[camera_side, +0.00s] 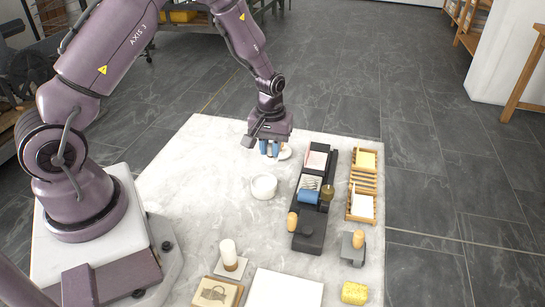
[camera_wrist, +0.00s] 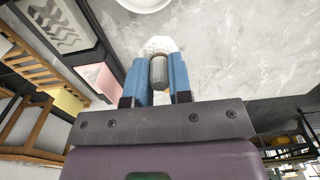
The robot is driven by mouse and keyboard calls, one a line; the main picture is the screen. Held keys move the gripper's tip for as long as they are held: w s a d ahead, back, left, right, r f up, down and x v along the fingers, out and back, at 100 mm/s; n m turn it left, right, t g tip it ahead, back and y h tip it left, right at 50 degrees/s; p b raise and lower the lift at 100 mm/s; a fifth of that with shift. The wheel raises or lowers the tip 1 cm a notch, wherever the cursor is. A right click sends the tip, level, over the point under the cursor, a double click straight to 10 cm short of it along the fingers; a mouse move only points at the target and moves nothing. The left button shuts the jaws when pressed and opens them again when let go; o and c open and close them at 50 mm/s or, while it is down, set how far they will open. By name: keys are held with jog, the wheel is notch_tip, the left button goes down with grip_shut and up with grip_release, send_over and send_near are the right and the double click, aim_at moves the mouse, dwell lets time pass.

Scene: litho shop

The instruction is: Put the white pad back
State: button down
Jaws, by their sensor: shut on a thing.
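My gripper (camera_wrist: 158,75) has its two blue fingers shut on a grey ribbed cylinder, with a rounded white pad (camera_wrist: 158,45) showing beyond the fingertips. In the side view my gripper (camera_side: 270,149) is at the far part of the pale stone table, left of the black tray. A white shape (camera_side: 285,153) shows just right of the fingers there; I cannot tell whether it is the held pad or something behind it. A round white dish (camera_side: 264,187) stands nearer the camera; a white rim (camera_wrist: 146,3) shows at the top of the wrist view.
The long black tray (camera_side: 297,243) holds pink and patterned pieces and a blue roll. Wooden racks (camera_side: 373,184) stand to its right. The table's left middle is clear.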

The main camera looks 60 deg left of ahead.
jog(key=shift+w+f, duration=0.3)
jog(key=shift+f, duration=1.6)
jog(key=shift+f, duration=0.1)
jog(key=c, duration=1)
grip_release()
jog(key=shift+c, duration=0.2)
